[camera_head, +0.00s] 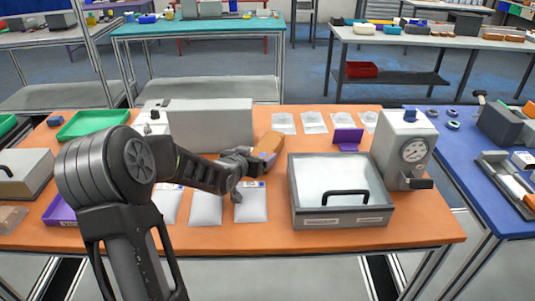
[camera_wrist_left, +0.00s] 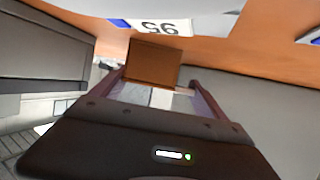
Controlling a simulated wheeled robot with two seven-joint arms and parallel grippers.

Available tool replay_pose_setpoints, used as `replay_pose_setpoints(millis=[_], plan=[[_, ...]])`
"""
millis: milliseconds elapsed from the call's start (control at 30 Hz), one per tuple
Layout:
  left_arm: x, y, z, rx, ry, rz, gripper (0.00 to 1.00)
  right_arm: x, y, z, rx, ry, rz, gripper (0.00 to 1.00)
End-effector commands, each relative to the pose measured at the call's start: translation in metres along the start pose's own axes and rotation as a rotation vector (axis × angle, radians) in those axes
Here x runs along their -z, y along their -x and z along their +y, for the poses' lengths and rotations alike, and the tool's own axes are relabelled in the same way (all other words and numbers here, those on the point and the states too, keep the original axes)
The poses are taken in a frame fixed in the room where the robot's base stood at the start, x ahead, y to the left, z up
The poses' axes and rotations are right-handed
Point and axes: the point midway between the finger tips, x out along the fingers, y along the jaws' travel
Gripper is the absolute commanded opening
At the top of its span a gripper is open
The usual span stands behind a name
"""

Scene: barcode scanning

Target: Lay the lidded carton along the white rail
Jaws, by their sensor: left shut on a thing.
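My left gripper (camera_head: 250,158) is shut on a small orange-brown box, which I take to be the lidded carton (camera_head: 269,146). The box is tilted and appears held above the orange table, in front of the grey block. In the left wrist view the carton (camera_wrist_left: 152,62) sits between the two fingers of the left gripper (camera_wrist_left: 155,88), and its plain brown face shows. I cannot make out its lid. I cannot pick out the white rail for certain in either view. My right gripper is not in view.
A clear-topped case (camera_head: 340,190) with a black handle stands right of the gripper. Beyond it are a purple stand (camera_head: 347,138) and a grey dial device (camera_head: 404,150). A long grey block (camera_head: 210,125) stands behind the arm. White packets (camera_head: 205,208) lie in front.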

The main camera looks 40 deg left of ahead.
Motion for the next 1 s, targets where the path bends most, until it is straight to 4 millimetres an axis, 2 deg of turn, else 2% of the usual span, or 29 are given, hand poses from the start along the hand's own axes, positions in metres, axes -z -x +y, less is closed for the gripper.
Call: replay_pose_setpoints(millis=[33,200,467,667,867,1000], plan=[[0.000,0.000,0.000,0.000,0.000,0.000,0.52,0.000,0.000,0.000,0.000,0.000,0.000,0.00],[0.001,0.000,0.000,0.000,0.000,0.003,0.38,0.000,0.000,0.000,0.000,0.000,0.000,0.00],[0.004,0.001,0.000,0.000,0.000,0.004,0.38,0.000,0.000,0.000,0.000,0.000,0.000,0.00],[0.017,0.006,0.000,0.000,-0.001,0.006,0.38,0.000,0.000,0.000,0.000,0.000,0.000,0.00],[0.049,0.019,0.000,0.000,-0.003,0.008,0.38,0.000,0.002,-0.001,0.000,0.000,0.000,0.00],[0.085,0.034,0.000,0.000,-0.004,0.009,0.38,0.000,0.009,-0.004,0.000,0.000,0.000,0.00]])
